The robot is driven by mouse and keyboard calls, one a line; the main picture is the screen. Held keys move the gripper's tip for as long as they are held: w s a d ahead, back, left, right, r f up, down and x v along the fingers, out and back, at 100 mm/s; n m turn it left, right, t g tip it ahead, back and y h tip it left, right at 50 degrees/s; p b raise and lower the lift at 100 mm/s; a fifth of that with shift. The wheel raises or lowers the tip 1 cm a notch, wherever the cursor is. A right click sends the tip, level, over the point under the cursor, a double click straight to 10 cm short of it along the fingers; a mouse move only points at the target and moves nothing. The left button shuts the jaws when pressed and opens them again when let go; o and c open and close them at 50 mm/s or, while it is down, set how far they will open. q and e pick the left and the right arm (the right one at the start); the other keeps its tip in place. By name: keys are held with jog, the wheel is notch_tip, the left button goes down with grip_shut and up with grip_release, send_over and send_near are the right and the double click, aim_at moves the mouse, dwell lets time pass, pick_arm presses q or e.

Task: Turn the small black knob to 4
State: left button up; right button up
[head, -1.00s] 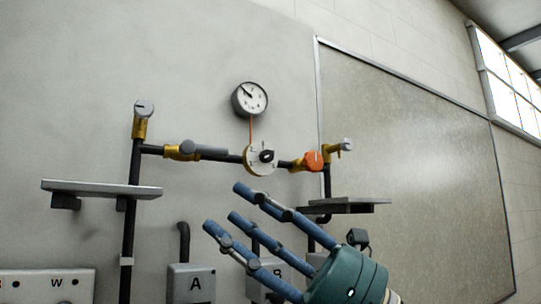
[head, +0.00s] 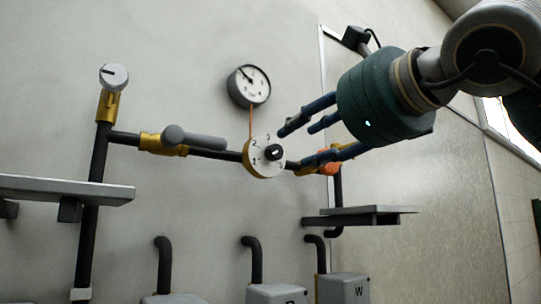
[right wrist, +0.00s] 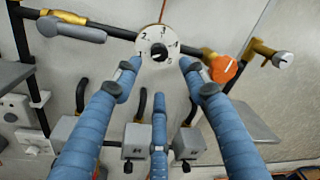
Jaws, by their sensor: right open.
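The small black knob (head: 273,152) sits at the centre of a round white dial (head: 257,147) with numbers, on the dark pipe. The knob also shows in the right wrist view (right wrist: 158,50), where the dial carries several digits around it. My right gripper (head: 291,143) comes in from the right with its blue fingers spread, close to the dial's right side. In the right wrist view the fingers (right wrist: 160,78) are open and empty, their tips just short of the dial. My left gripper is not in view.
An orange knob (right wrist: 222,69) is on the pipe right of the dial, partly behind my fingers in the head view. A pressure gauge (head: 249,86) hangs above. A grey lever (head: 195,138) is to the left. Shelves (head: 62,191) and grey boxes (head: 342,289) are lower.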

aim_at(277, 152)
jog(key=p+x, duration=0.2)
jog(key=x, duration=0.1)
jog(key=p+x, duration=0.1)
jog(key=shift+w+a+r, duration=0.2)
jog(key=shift+w+r, duration=0.05)
jog(key=shift+r, duration=0.1)
jog(key=p+x, duration=0.1)
jog(key=x, duration=0.2)
jog(key=shift+w+a+f, duration=0.15)
jog(key=shift+w+a, duration=0.15)
jog(key=shift+w, duration=0.15)
jog(key=shift+s, duration=0.1)
jog(key=c, duration=0.3)
jog(key=shift+f, duration=0.1)
grip_shut()
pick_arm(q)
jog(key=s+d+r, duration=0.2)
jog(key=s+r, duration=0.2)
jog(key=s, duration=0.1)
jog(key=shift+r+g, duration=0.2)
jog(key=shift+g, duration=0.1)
